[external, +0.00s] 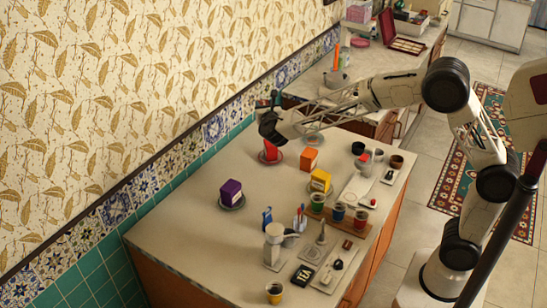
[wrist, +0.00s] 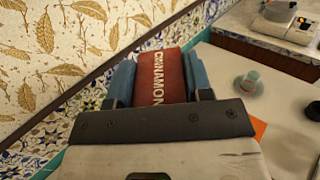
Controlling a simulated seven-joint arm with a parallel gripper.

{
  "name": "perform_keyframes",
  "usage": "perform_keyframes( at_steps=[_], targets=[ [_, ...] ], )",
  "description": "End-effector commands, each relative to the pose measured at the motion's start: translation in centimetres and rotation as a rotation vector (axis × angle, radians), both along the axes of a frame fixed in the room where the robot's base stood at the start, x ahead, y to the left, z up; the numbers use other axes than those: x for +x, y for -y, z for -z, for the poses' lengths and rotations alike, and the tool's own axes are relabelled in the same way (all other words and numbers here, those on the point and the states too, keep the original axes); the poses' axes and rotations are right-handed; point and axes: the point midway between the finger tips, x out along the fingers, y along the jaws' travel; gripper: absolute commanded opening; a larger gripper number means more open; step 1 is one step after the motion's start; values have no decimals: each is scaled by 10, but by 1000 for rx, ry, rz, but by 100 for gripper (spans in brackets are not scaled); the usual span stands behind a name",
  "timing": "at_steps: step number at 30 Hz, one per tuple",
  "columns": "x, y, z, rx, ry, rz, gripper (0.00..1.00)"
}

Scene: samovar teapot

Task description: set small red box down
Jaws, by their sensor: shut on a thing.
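The small red box (external: 270,152) is at the far end of the counter near the tiled wall. In the wrist view the red box (wrist: 163,76) shows the word CINNAMON and sits between two blue finger pads. My gripper (external: 269,140) is shut on it from above; in the wrist view my gripper (wrist: 161,80) has one pad on each side. A saucer (external: 280,160) shows at the box's lower end. I cannot tell whether the box touches it, because the wrist view hides the underside.
An orange box (external: 309,155) stands just right of the red box. A purple box (external: 231,188) and a yellow box (external: 320,178) are on saucers nearer the front. Cups, a grinder (external: 274,240) and utensils crowd the right and front. Bare counter (external: 190,222) lies at left.

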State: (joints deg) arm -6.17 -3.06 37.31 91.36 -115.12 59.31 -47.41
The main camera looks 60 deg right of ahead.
Motion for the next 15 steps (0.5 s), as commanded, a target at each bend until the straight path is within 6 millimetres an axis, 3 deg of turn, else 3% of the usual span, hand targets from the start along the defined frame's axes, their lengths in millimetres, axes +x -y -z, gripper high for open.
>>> perform_keyframes(
  at_steps=[1,9,15],
  targets=[
    [0,0,21,-1,-4,1,22],
    [0,0,126,-1,-6,1,22],
    [0,0,189,-1,-2,1,22]
  ],
)
